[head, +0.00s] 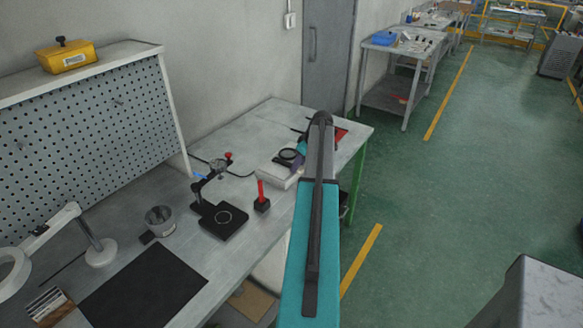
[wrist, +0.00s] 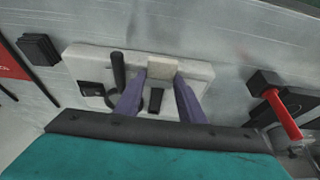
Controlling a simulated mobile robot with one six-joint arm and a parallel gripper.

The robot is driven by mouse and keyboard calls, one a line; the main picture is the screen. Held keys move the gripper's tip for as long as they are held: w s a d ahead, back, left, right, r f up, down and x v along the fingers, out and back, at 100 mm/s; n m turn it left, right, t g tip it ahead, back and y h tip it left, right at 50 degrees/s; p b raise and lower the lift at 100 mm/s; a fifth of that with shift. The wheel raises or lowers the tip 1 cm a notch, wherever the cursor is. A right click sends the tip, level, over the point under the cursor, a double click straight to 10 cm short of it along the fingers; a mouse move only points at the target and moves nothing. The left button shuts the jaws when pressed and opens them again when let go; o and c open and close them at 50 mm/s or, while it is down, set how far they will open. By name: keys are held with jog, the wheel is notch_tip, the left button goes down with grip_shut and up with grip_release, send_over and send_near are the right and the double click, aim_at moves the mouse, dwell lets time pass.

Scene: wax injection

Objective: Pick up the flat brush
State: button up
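My gripper (wrist: 162,80) has two purple fingers, set apart, over a pale box-shaped device (wrist: 195,78). A small cream block (wrist: 162,68) shows between the fingertips; I cannot tell whether they touch it. A short dark piece (wrist: 155,100) lies nearer, between the fingers. A black rod-like handle (wrist: 118,72) stands left of the fingers. I cannot tell for sure which of these is the flat brush.
A red-handled tool on a black base (wrist: 285,118) is right of the device. A black block (wrist: 40,48) and a red item (wrist: 12,66) are at the left. A black stand (head: 222,220) and metal pot (head: 160,220) are farther left.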

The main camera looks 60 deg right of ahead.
jog(key=c, duration=0.4)
jog(key=shift+r, duration=0.1)
jog(key=shift+r+b, duration=0.85)
jog(key=shift+r, duration=0.5)
jog(key=shift+a+r, duration=0.15)
jog(key=shift+r, duration=0.1)
jog(key=s+a+r+b, duration=0.1)
jog(key=s+a+b, duration=0.3)
jog(key=a, duration=1)
jog(key=s, duration=0.3)
jog(key=shift+s+r, duration=0.2)
jog(key=shift+r, duration=0.1)
